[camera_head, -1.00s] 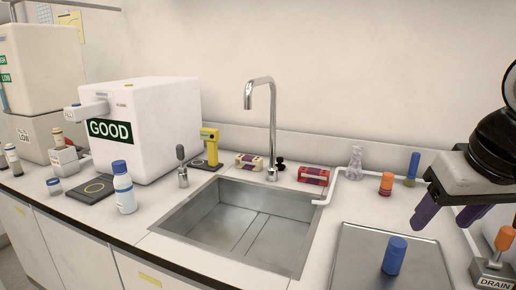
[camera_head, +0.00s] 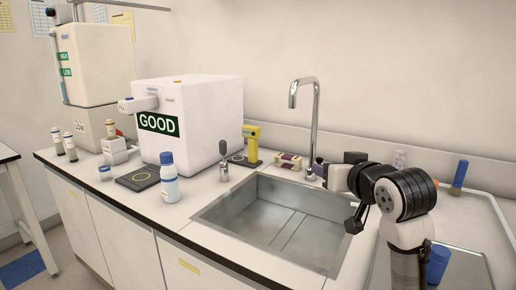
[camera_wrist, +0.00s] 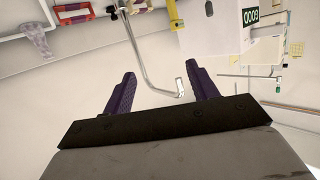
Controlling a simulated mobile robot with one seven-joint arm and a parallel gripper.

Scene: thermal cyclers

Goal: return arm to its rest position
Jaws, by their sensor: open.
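My gripper (camera_wrist: 160,85) shows in the wrist view as two purple fingers set well apart, with nothing between them. The curved faucet (camera_wrist: 145,65) lies beyond the fingers in that view. I cannot make out the fingers clearly in the head view. My arm hides part of the steel tray and the counter behind it.
The sink (camera_head: 262,228) is empty. A blue-capped bottle (camera_head: 169,180) stands left of it, before the white box labelled GOOD (camera_head: 205,115). A blue-capped piece (camera_head: 437,262) is partly hidden beside my arm.

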